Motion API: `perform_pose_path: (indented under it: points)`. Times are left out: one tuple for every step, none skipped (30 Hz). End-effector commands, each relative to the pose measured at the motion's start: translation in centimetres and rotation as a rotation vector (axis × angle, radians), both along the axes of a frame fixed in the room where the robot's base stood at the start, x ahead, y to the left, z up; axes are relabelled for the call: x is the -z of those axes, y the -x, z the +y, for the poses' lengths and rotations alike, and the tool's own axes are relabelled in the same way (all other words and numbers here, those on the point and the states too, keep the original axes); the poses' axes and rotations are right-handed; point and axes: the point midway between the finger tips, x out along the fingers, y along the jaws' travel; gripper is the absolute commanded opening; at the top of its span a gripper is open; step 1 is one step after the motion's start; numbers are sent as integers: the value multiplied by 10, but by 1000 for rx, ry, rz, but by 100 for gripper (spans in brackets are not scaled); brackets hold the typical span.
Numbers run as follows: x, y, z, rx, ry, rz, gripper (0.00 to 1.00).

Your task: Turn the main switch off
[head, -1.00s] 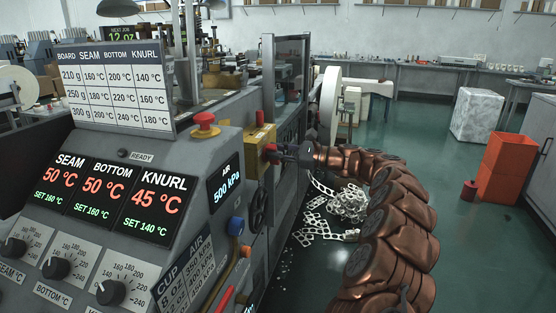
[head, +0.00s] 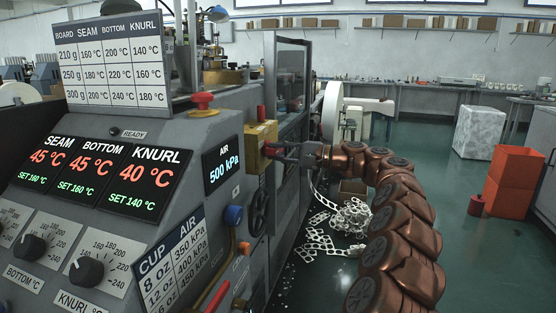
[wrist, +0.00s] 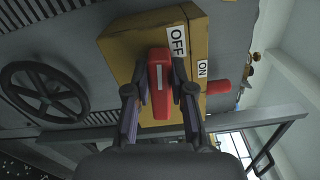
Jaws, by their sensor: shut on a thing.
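The main switch is a yellow box (head: 254,149) on the side of the grey machine, with a red handle (head: 270,150). In the wrist view the yellow box (wrist: 120,45) carries an OFF label (wrist: 177,41) and an ON label (wrist: 202,69). The red handle (wrist: 160,75) has a white line along it, and its far end lies close to the OFF label. My gripper (head: 274,152) reaches the box from the right. In the wrist view my gripper (wrist: 160,93) is shut on the handle, one finger on each side.
A black handwheel (wrist: 44,91) is beside the box. A red part (wrist: 217,87) sticks out from the box's side. Heater displays (head: 99,179) read 45, 45 and 40 °C. White punched scrap (head: 340,225) lies on the floor. Orange bins (head: 513,180) stand at right, with open floor before them.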

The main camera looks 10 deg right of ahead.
Motion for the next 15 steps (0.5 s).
perform_pose_path:
  points:
    - [4,0,0,1,15,-25,0]
    - [4,0,0,1,23,-38,0]
    - [5,0,0,1,34,-56,0]
    - [5,0,0,1,41,-68,0]
    - [5,0,0,0,48,-79,0]
    - [5,0,0,0,56,-92,0]
    - [5,0,1,0,61,-101,0]
    - [5,0,1,0,66,-109,0]
    - [5,0,1,0,72,-119,0]
    - [5,0,1,0,76,-125,0]
    - [5,0,1,0,79,-130,0]
    - [5,0,1,0,82,-136,0]
    - [5,0,1,0,84,-139,0]
    - [5,0,1,0,86,-142,0]
    - [5,0,1,0,88,-145,0]
